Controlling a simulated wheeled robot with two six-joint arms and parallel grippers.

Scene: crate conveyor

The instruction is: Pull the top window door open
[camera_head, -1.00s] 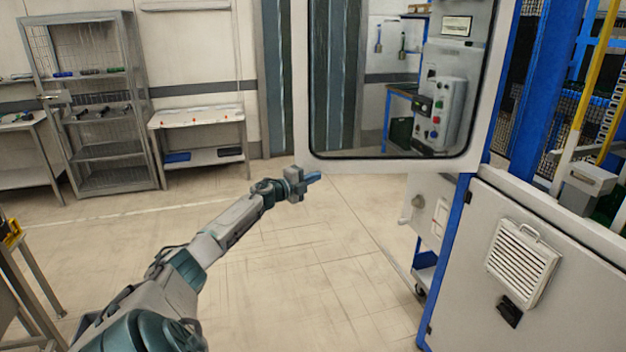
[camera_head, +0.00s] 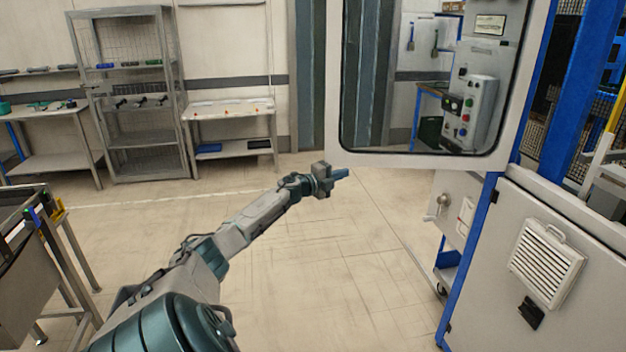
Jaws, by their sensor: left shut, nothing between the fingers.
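The top window door (camera_head: 431,161) has a pale frame around a large clear pane. It stands swung out from the blue-framed machine at the upper right, and its upper part is cut off by the picture edge. My left gripper (camera_head: 341,174) has blue fingertips and is shut and empty. In the picture it lies just below the door's lower left corner; I cannot tell whether it touches the door. My right gripper is not in view.
A lower cabinet panel (camera_head: 490,300) with a white vent stands at the right. A wire shelf rack (camera_head: 150,168) and a workbench (camera_head: 232,113) stand along the back wall. A metal table (camera_head: 30,290) is at the left. The middle floor is clear.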

